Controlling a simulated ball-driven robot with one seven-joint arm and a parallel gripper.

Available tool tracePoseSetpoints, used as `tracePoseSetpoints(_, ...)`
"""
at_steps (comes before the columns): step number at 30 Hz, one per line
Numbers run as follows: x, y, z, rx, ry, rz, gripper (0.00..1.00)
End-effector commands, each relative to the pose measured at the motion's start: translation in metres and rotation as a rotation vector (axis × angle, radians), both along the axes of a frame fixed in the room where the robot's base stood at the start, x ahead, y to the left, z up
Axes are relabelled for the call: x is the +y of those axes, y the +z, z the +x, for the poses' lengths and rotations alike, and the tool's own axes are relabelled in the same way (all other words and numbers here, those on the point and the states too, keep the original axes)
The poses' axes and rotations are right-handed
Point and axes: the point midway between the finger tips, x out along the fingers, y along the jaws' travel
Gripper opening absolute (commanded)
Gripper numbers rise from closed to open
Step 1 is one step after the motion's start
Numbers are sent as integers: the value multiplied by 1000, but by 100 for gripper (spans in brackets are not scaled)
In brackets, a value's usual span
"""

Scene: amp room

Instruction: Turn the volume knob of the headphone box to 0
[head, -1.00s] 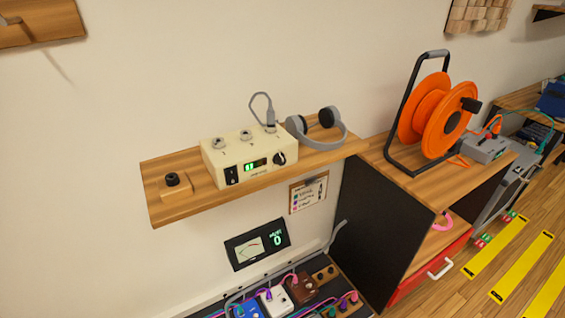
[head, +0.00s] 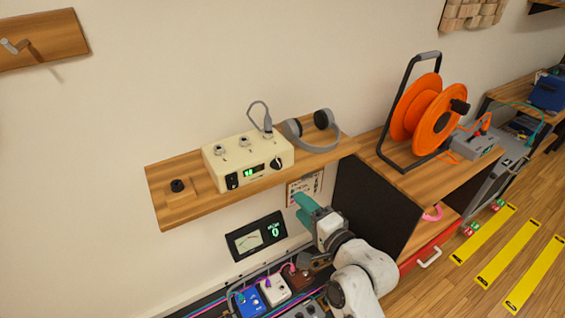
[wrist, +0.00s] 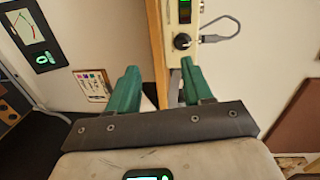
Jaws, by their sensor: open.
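The cream headphone box (head: 247,160) stands on the wooden wall shelf in the head view. Its black volume knob (head: 276,164) is at the right of the front face, beside a small green display (head: 251,171). The knob also shows in the wrist view (wrist: 183,41), beyond the fingertips. My gripper (head: 304,208) is below and to the right of the box, apart from it. In the wrist view its two green fingers (wrist: 160,76) are spread with nothing between them. The knob's exact setting is too small to read.
An orange cable reel (head: 428,112) stands on the cabinet at right. A meter panel (head: 256,237) and pedals (head: 274,289) are below.

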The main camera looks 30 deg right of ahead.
Motion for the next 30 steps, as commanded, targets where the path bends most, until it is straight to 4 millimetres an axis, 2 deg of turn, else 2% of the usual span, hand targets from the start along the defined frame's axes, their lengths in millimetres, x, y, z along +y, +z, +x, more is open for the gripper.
tracePoseSetpoints(1,-4,13,5,-40,-16,44,50)
tracePoseSetpoints(6,-10,27,13,-106,-41,122,50)
tracePoseSetpoints(11,-9,29,30,-108,-40,124,50)
tracePoseSetpoints(21,-9,28,90,-106,-40,121,50)
tracePoseSetpoints(30,-9,27,116,-105,-41,120,50)
